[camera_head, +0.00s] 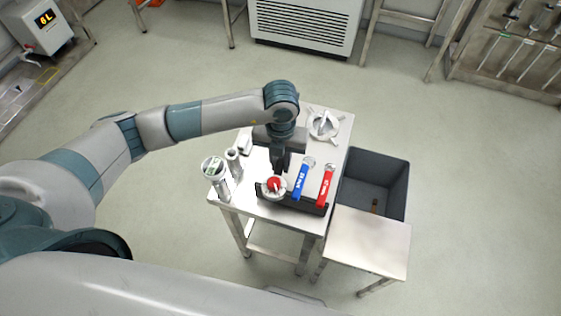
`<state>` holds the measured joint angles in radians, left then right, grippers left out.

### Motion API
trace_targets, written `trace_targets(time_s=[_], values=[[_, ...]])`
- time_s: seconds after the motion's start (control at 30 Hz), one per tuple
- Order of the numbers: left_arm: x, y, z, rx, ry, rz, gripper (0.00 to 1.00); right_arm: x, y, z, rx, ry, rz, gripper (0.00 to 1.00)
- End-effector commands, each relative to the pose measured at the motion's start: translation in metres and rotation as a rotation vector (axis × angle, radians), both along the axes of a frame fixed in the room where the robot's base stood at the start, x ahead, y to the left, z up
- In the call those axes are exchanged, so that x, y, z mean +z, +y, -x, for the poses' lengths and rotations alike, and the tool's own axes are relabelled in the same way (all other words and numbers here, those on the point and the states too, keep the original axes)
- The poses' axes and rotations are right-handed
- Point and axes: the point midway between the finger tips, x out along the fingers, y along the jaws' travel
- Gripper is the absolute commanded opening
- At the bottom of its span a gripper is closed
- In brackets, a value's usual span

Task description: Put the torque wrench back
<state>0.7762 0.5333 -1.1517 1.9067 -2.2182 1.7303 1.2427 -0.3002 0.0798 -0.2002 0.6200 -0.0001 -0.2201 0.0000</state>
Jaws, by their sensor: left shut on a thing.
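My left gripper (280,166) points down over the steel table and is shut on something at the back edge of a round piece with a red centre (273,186). The fingers hide part of the grip. A blue-handled tool (302,180) and a red-handled tool (325,186), both with white lettering, lie side by side just to the right. They slant across a dark holder (314,209) at the table's front. I cannot tell for sure which piece is the torque wrench. My right gripper is not in view.
The steel table (246,207) also bears a silver cylinder (216,178), a slimmer cylinder (233,164) and a handwheel-like part (323,124). A dark grey bin (396,190) and a lower bench (369,240) stand right of it. A tool rack (520,60) stands far right.

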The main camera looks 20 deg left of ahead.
Motion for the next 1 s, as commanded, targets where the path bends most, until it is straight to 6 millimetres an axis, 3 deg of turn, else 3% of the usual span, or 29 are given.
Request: trace_targets(time_s=[0.2, 0.23, 0.3, 0.33, 0.67, 1.0], values=[[0.000, 0.000, 0.000, 0.000, 0.000, 0.000, 0.00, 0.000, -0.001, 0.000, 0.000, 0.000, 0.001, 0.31], [0.000, 0.000, 0.000, 0.000, 0.000, 0.000, 0.19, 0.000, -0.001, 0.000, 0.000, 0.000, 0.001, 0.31], [0.000, 0.000, 0.000, 0.000, 0.000, 0.000, 0.36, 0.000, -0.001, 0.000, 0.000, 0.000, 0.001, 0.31], [0.000, 0.000, 0.000, 0.000, 0.000, 0.000, 0.39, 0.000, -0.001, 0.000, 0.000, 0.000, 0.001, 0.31], [0.001, 0.000, 0.000, 0.000, 0.001, -0.001, 0.39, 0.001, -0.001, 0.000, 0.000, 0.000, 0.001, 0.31], [0.031, 0.000, 0.000, 0.000, -0.001, 0.000, 0.39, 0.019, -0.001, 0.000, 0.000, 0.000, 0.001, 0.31]])
